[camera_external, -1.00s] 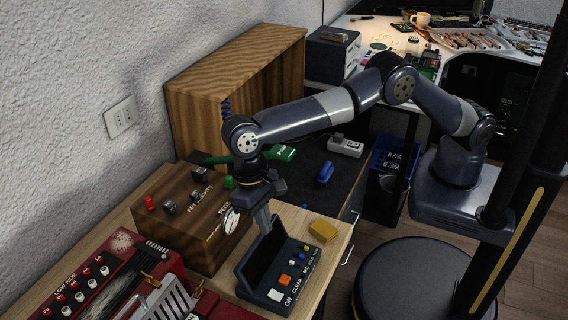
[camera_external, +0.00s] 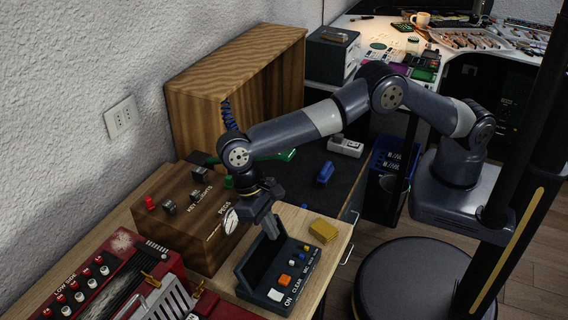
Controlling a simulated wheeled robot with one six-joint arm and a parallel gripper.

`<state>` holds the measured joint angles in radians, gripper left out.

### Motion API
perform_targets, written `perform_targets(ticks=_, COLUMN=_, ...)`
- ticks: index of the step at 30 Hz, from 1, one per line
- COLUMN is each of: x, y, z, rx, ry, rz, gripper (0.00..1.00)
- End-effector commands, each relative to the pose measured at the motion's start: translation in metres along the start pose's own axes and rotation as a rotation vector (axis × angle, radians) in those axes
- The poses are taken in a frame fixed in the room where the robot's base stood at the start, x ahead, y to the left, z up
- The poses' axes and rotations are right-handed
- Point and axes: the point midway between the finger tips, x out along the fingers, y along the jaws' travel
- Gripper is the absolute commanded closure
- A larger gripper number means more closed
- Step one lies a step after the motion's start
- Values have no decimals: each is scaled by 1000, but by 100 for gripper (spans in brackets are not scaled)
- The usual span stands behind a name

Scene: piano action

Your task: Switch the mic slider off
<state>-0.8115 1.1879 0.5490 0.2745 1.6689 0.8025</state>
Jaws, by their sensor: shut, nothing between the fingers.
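A dark control box (camera_external: 262,292) stands on the wooden desk at the lower middle. Its sloped panel carries a row of labelled controls: a white button (camera_external: 276,295) by ON, an orange button (camera_external: 285,280) by CLEAR, then small white, blue and yellow controls further up. A label that looks like MIC (camera_external: 305,272) sits beside the small controls. Which control is the mic slider, and its position, is too small to tell. My gripper (camera_external: 271,236) is shut and empty, pointing down at the upper end of the box. Whether its tips touch the box cannot be told.
A wooden box with knobs (camera_external: 207,243) stands just left of my gripper. A red mixer-like device (camera_external: 100,275) lies at the lower left. A yellow block (camera_external: 323,231) is right of the control box. A blue object (camera_external: 325,173) lies on the dark surface behind.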

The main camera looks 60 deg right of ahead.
Motion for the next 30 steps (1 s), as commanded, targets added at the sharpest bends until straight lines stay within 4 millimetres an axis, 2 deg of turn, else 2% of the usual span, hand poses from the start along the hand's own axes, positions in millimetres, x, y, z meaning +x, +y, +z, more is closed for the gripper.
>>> perform_targets(ticks=6, x=40, y=0, z=2, rx=0, ry=-3, rz=4, gripper=100)
perform_targets(ticks=12, x=62, y=0, z=1, rx=0, ry=-1, rz=1, gripper=100)
perform_targets(ticks=25, x=68, y=0, z=1, rx=0, ry=0, rz=1, gripper=100)
perform_targets(ticks=30, x=71, y=0, z=9, rx=-1, ry=0, rz=1, gripper=100)
